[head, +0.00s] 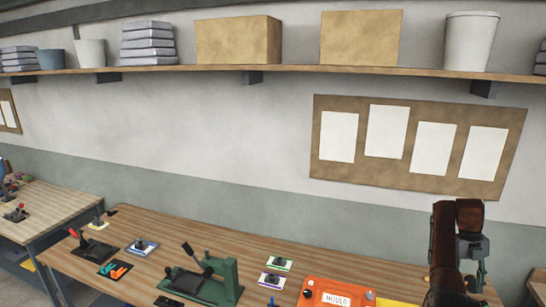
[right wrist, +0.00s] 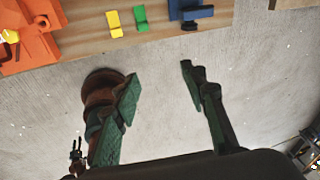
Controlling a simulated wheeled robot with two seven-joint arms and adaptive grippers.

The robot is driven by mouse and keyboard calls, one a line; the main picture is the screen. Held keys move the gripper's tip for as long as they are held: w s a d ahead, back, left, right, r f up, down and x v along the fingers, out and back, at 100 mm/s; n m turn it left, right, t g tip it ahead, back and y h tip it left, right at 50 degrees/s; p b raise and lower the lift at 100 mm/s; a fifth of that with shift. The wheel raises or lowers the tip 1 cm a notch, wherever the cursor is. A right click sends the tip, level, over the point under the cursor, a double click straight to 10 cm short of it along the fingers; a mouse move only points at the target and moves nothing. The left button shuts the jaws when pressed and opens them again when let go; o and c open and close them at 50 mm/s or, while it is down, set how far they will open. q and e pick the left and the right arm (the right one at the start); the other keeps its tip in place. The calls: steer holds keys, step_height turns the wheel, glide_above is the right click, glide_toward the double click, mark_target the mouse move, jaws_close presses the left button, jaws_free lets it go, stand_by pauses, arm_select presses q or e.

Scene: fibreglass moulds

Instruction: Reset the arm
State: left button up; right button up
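My right arm rises at the right of the head view, in front of the bench's right end. Its gripper (head: 474,250) shows there only in part, dark and small. In the right wrist view the right gripper (right wrist: 160,85) has its two green-padded fingers wide apart, with nothing between them. Bare grey floor shows behind the fingers, and the bench edge lies beyond the tips. My left gripper is in neither view.
The wooden bench (head: 150,232) carries an orange box marked MOULD (head: 330,296), a green press (head: 224,280) and several small coloured parts. A shelf (head: 300,72) with boxes and buckets runs above. A pinboard (head: 419,146) hangs on the wall. A second table (head: 50,208) stands left.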

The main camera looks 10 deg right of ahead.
steer(key=s+d+f+n+h, duration=0.5)
steer(key=s+d+f+n, duration=0.4)
steer(key=d+f+n, duration=0.35)
steer(key=s+d+f+n+h, duration=0.5)
steer(key=s+d+f+n, duration=0.3)
steer(key=d+f+n, duration=0.5)
steer(key=s+a+f+n+t+y, duration=0.2)
steer(key=s+f+n+t, duration=0.2)
steer(key=s+f+n, duration=1.6)
steer(key=s+a+f+m+y, duration=0.1)
steer(key=s+a+f+y, duration=0.15)
steer(key=a+f, duration=1.05)
steer(key=s+a+f+y, duration=0.2)
steer(key=s+a+f, duration=0.2)
steer(key=a+f, duration=0.85)
steer(key=a+f+m+y, duration=0.1)
steer(key=a+f, duration=0.2)
steer(key=a, duration=1)
steer(key=a+f+y, duration=0.2)
steer(key=a+f, duration=0.2)
steer(key=a, duration=1)
steer(key=a+f+m+y, duration=0.1)
steer(key=a+f, duration=0.2)
steer(key=a, duration=1)
step_height(320, 180, down, 15)
steer(key=s+a+b, duration=0.1)
steer(key=b, duration=1.4)
steer(key=shift+a+f, duration=0.15)
steer(key=shift+f, duration=0.05)
